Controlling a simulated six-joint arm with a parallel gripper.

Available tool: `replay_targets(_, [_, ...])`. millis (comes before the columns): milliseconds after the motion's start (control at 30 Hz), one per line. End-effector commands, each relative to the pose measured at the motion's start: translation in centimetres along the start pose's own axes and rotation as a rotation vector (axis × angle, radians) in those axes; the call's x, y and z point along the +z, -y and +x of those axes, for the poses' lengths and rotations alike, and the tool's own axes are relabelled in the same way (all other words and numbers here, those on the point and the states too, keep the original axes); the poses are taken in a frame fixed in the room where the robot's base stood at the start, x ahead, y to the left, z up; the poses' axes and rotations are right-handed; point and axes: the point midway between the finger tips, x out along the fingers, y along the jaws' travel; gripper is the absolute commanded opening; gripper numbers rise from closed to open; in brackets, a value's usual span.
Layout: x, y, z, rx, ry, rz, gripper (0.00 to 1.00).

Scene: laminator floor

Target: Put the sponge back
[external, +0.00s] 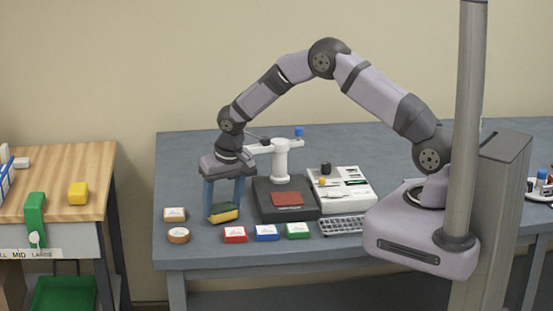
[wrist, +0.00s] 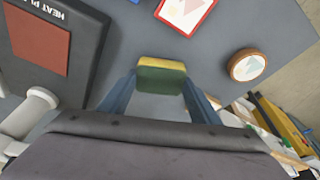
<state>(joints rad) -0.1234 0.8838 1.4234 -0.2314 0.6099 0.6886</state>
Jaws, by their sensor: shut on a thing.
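The sponge (external: 224,213) is a small block, yellow on one side and dark green on the other. My gripper (external: 223,208) points down near the left end of the grey-blue table, its two blue fingers shut on the sponge. In the wrist view the sponge (wrist: 161,76) sits between the fingertips of my gripper (wrist: 160,82), with its green face and yellow edge showing. It is low over the table; I cannot tell whether it touches the surface.
The black heat plate (external: 264,208) with a red-brown pad stands right of my gripper. A white tray (external: 353,203) holds small items beyond it. A round wooden piece (external: 179,236) lies left.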

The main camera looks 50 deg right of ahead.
Motion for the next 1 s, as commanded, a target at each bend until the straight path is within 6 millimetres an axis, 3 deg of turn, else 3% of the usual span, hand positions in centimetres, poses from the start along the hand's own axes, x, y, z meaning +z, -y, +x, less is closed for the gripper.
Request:
replay_targets(467, [0.23, 0.02, 0.95, -0.001, -0.002, 0.000, 0.36])
replay_targets(500, [0.18, 0.02, 0.82, -0.001, -0.002, 0.001, 0.64])
replay_targets(567, [0.18, 0.02, 0.79, -0.001, -0.002, 0.000, 0.75])
replay_targets(1000, [0.04, 0.03, 0.25, -0.001, -0.002, 0.000, 0.75])
